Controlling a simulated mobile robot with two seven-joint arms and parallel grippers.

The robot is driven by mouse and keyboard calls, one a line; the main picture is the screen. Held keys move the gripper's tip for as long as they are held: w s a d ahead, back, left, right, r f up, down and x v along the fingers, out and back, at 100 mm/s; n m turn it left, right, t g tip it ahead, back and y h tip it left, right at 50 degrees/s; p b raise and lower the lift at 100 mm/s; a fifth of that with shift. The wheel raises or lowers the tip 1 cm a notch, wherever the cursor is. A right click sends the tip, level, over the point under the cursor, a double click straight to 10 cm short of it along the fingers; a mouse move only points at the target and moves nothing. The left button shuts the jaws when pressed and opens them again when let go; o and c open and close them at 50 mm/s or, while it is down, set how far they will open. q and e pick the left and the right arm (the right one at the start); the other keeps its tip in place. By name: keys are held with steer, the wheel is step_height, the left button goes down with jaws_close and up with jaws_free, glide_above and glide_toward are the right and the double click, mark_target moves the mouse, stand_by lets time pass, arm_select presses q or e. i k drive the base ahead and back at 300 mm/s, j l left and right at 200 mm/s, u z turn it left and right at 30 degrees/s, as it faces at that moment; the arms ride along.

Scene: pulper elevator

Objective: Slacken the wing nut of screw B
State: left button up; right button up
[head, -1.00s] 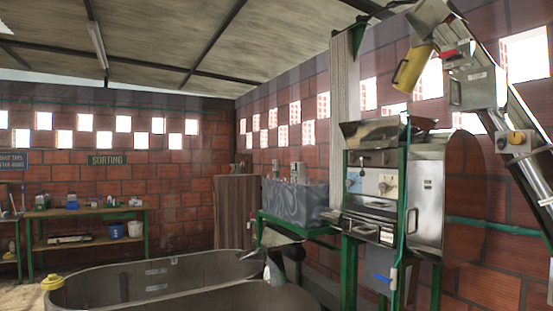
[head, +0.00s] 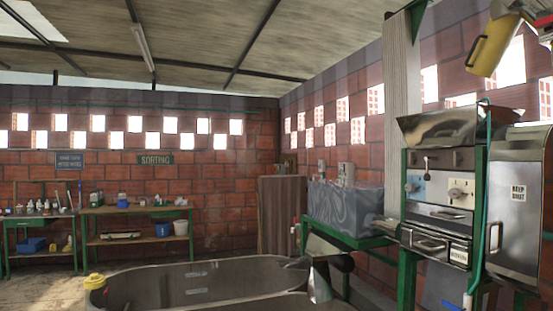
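The pulper machine (head: 442,160) stands at the right on a green frame, with a metal hopper on top and a control panel in front. Two small fittings show on its panel, a light one (head: 460,190) and a blue one (head: 414,186). I cannot tell whether either is screw B or its wing nut. A metal side cover (head: 518,195) carries a "keep shut" label. Neither of my grippers shows in the head view.
A large dark tank (head: 190,285) fills the lower middle. A grey bin (head: 345,207) stands on a green stand beside the machine. Workbenches (head: 135,211) line the back wall under a "sorting" sign. A yellow cylinder (head: 493,46) hangs at upper right.

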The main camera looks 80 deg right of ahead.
mark_target(457, 158)
steer(key=l+z, duration=0.1)
steer(key=l, duration=0.3)
steer(key=i+l+z, duration=0.15)
steer(key=l, duration=0.3)
steer(key=l+z, duration=0.2)
steer(key=z, duration=0.15)
steer(key=l+z, duration=0.15)
steer(key=z, duration=0.25)
steer(key=l+z, duration=0.2)
steer(key=z, duration=0.15)
